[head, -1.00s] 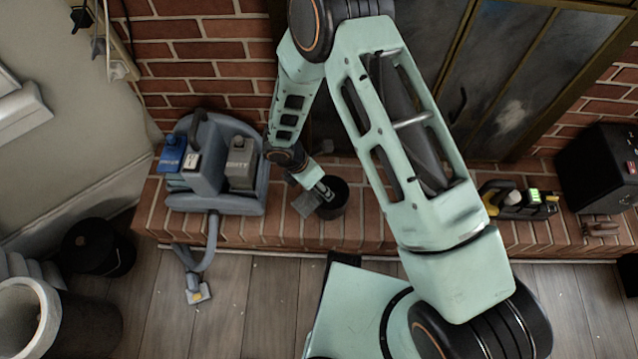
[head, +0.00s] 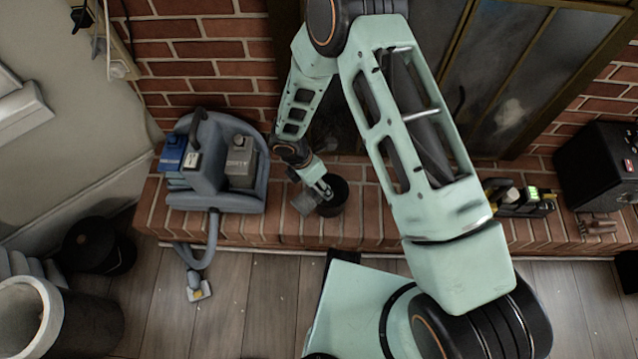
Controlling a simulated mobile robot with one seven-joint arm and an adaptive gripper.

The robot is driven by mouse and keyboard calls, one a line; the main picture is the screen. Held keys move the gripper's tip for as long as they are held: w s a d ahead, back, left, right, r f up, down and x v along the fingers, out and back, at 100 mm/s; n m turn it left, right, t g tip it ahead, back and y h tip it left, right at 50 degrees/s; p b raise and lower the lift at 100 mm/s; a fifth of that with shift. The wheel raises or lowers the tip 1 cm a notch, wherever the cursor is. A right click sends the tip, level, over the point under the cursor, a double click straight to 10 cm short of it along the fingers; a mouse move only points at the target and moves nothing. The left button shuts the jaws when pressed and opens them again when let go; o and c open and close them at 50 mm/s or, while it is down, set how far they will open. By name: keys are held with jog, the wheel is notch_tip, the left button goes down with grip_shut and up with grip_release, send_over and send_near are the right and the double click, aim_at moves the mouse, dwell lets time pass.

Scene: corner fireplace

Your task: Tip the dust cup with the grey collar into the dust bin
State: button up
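A small grey, see-through dust cup (head: 304,204) is tilted at the left rim of a black round bin (head: 338,203) on the brick hearth. My gripper (head: 322,190) is small in the head view, over the bin's opening, and seems shut on the cup. The cup's collar cannot be made out at this size. I cannot tell whether the cup touches the rim, and the inside of the bin is dark.
A blue-grey cleaning machine (head: 215,170) stands left on the hearth (head: 285,228), its hose hanging to the floor. A yellow-black tool (head: 518,198) and a black box (head: 598,168) sit at right. A dark bucket (head: 95,247) stands on the floor at left.

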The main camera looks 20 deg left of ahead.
jog(key=shift+w+d+f+g+p, duration=0.1)
jog(key=shift+f+g+p, duration=0.3)
jog(key=shift+p, duration=0.1)
dwell(0.4)
jog(key=shift+y, duration=0.3)
jog(key=shift+f+g, duration=0.2)
jog(key=shift+g, duration=0.1)
jog(key=shift+f+g+y+p, duration=0.3)
jog(key=shift+p, duration=0.05)
jog(key=shift+w+d, duration=0.1)
dwell(0.4)
jog(key=shift+f+g+y, duration=0.1)
jog(key=shift+g+y, duration=0.2)
jog(key=shift+g, duration=0.2)
dwell(0.3)
